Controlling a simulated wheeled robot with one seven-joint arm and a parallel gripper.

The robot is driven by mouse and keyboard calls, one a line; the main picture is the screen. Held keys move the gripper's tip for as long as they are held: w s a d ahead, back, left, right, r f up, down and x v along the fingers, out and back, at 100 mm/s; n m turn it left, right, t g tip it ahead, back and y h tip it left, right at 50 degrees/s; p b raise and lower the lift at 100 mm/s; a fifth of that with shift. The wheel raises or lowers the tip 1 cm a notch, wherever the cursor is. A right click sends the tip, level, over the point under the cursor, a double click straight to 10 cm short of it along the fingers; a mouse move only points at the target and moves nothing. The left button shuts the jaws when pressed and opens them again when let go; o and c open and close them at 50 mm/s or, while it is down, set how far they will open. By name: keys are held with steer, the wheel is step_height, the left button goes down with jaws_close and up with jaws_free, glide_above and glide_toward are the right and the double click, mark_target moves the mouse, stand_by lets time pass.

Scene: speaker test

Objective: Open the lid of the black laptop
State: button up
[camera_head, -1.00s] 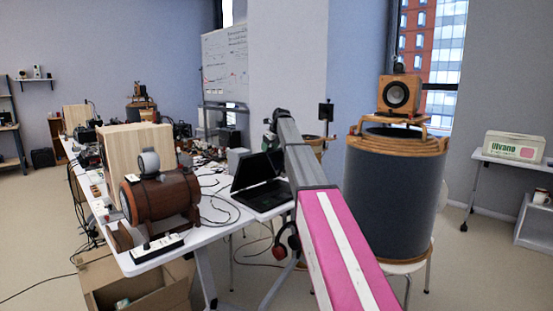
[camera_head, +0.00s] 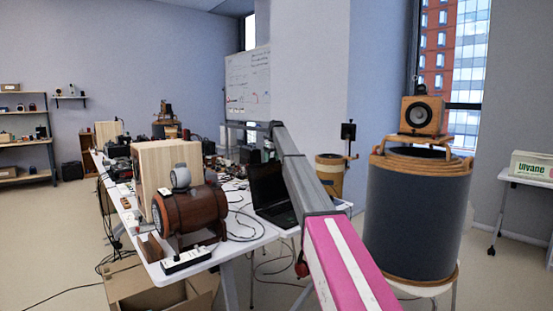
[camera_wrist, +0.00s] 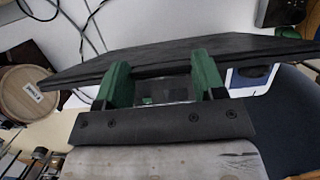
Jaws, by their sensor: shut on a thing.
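The black laptop (camera_head: 267,187) stands on the white table with its lid raised at a steep angle from the keyboard base (camera_head: 288,217). Part of its right side is hidden behind my arm. In the wrist view the dark lid (camera_wrist: 150,57) spans the picture as a broad flat panel. My gripper (camera_wrist: 160,80) has two green fingers that stand apart at the panel's near edge, and it is shut on the lid. The exact contact is hard to make out. In the head view my gripper is mostly hidden at the far end of my arm.
A brown barrel-shaped speaker (camera_head: 190,212), a wooden box (camera_head: 160,165), a power strip (camera_head: 187,261) and loose cables lie left of the laptop. A large dark cylinder (camera_head: 418,215) with a small speaker (camera_head: 421,116) on top stands right of my arm. A cardboard box (camera_head: 160,290) is below the table.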

steer(key=shift+w+a+f, duration=0.2)
steer(key=shift+w+a, duration=0.4)
steer(key=shift+w, duration=0.25)
steer(key=o, duration=1.3)
steer(key=shift+s+r, duration=0.1)
steer(key=v, duration=1)
steer(key=shift+r, duration=0.25)
steer(key=shift+s+d, duration=0.1)
